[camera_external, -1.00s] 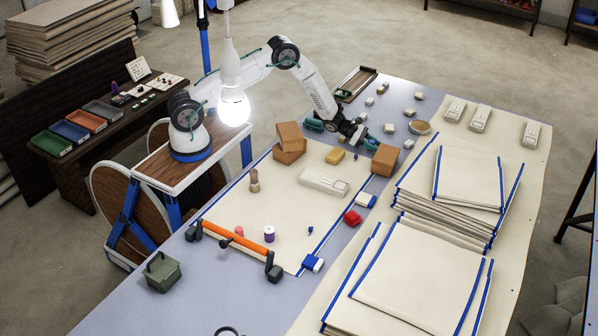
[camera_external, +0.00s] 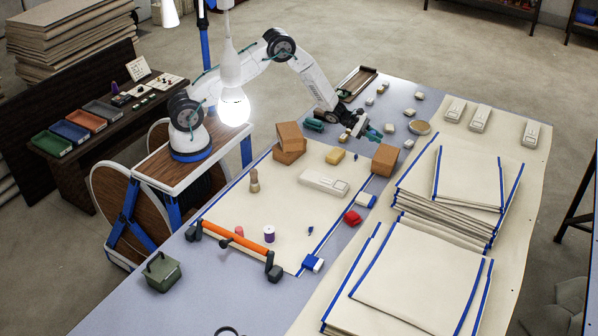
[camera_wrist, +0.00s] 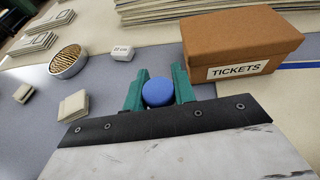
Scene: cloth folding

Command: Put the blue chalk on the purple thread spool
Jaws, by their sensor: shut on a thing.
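My gripper (camera_wrist: 158,86) has teal fingers shut on the blue chalk (camera_wrist: 157,92), a round blue piece held between them in the wrist view. The purple thread spool (camera_external: 269,235), with a white top, stands upright on the cream cloth near the orange-handled bar, well away from my gripper at the lower left.
The brown TICKETS box (camera_wrist: 240,45) is close to the right of my gripper in the wrist view; it also shows in the external view (camera_external: 385,160).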

